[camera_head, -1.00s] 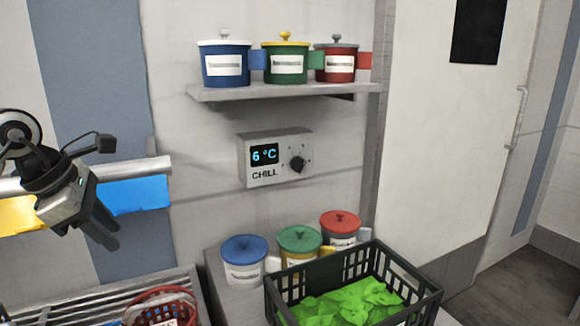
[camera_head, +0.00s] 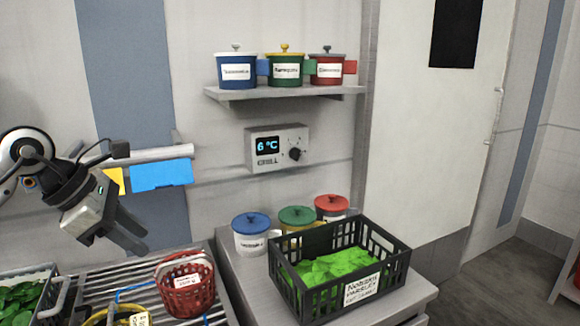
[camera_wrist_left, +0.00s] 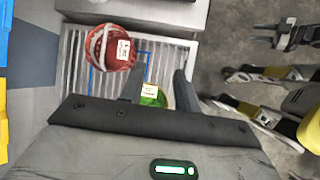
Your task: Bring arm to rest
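My left gripper (camera_head: 130,238) hangs at the left of the head view, fingers pointing down and right above the slatted rack (camera_head: 225,312). In the left wrist view its two dark fingers (camera_wrist_left: 160,82) stand apart with nothing held between them. Beyond them, lower down, are some greens (camera_wrist_left: 158,101) with a pale label and a red basket (camera_wrist_left: 112,62) on the rack. The red basket also shows in the head view (camera_head: 187,292). A dark, finger-like part at the right edge of the wrist view may be my right gripper (camera_wrist_left: 262,36); its state is unclear.
A black crate (camera_head: 293,298) of chopped greens stands on the counter, before blue (camera_head: 250,232), green (camera_head: 297,217) and red-lidded (camera_head: 331,206) pots. Three more pots stand on the wall shelf (camera_head: 290,93). Leafy greens (camera_head: 18,298) fill a container lower left. The CHILL panel (camera_head: 276,147) is on the wall.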

